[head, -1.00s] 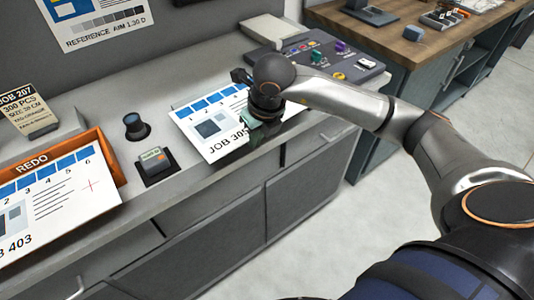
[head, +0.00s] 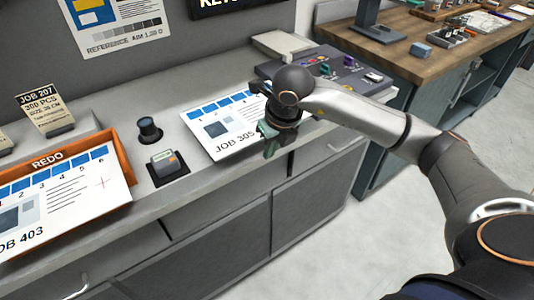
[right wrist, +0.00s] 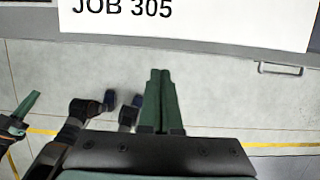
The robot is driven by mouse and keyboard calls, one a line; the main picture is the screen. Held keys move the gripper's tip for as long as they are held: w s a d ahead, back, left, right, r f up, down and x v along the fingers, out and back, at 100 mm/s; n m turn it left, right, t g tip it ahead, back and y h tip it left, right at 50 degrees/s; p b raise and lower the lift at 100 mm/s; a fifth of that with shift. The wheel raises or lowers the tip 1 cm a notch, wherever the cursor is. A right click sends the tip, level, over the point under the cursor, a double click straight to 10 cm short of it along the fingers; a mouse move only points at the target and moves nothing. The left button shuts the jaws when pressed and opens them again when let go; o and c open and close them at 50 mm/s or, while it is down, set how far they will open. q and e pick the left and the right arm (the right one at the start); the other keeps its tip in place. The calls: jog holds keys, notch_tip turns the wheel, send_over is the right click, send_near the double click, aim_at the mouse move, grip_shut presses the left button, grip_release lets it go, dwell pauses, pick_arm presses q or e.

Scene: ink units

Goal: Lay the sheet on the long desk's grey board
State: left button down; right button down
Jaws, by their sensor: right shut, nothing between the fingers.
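The white sheet marked JOB 305 (head: 212,141) lies flat on the long desk (head: 110,128), near its front edge. Its right part is hidden behind my right gripper in the head view. No bare grey board shows around it, so I cannot tell what is directly under it. My right gripper (head: 268,148) is shut and empty at the sheet's front right. In the right wrist view its closed green fingers (right wrist: 160,75) are apart from the sheet (right wrist: 200,20), over the floor in front of the desk. A green finger at the left, probably my left gripper's (right wrist: 22,112), shows only partly.
An orange REDO tray (head: 122,158) bears a JOB 403 sheet (head: 75,205) at the left. A dark knob (head: 149,130) and a small grey-green device (head: 166,163) stand between. A button console (head: 330,72) is behind right. A wooden-topped bench (head: 410,50) stands beyond.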

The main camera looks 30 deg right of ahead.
jog(key=v, duration=1)
jog(key=shift+s, duration=0.3)
jog(key=shift+d, duration=0.1)
